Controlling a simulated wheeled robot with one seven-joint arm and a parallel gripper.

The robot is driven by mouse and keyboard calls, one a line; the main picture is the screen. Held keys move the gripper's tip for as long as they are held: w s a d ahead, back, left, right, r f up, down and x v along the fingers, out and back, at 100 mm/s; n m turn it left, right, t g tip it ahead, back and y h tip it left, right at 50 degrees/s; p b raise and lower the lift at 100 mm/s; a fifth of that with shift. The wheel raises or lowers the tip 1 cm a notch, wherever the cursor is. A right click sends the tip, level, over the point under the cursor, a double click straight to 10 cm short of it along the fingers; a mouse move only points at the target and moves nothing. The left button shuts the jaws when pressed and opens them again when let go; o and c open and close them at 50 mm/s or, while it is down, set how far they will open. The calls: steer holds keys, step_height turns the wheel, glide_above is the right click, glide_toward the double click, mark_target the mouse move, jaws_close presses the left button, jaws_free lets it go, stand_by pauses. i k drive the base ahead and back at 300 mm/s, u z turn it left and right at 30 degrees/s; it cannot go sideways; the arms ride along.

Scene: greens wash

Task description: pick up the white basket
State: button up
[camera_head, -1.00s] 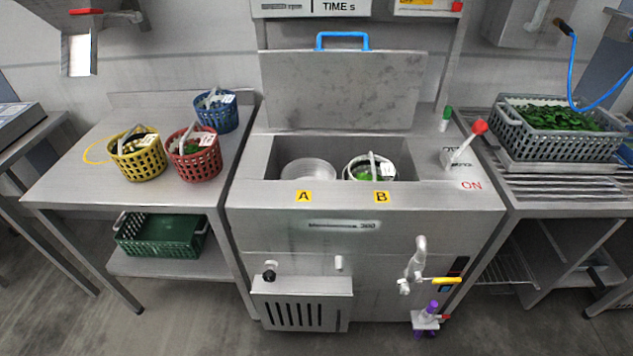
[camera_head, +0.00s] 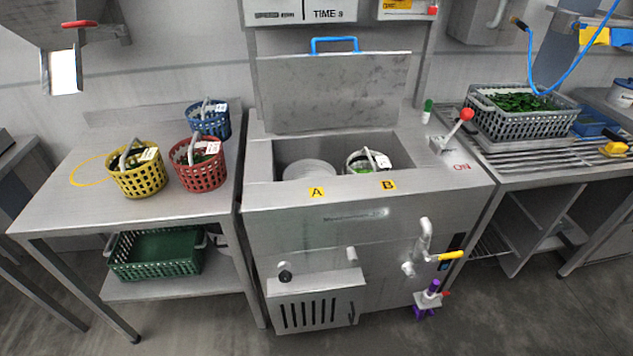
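The white basket (camera_head: 355,164) sits in the right well of the steel wash machine (camera_head: 270,200), behind the yellow label B (camera_head: 388,185). Its handle stands up over it, with a pale tag and some green leaves in it. Its lower part is hidden by the machine's front rim. The left well, behind label A (camera_head: 316,191), shows a round pale fitting or vessel and no basket. The machine's lid (camera_head: 335,90) with a blue handle is raised. My gripper is not in view.
Yellow (camera_head: 142,182), red (camera_head: 202,178) and blue (camera_head: 210,122) baskets stand on the left table. A green crate (camera_head: 155,262) is on its lower shelf. A grey crate of greens (camera_head: 490,120) is on the right rack. A red-knobbed lever (camera_head: 466,115) rises at the machine's right.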

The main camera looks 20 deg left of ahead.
mark_target(382, 162)
steer(key=u, duration=1.05)
steer(key=i, duration=1)
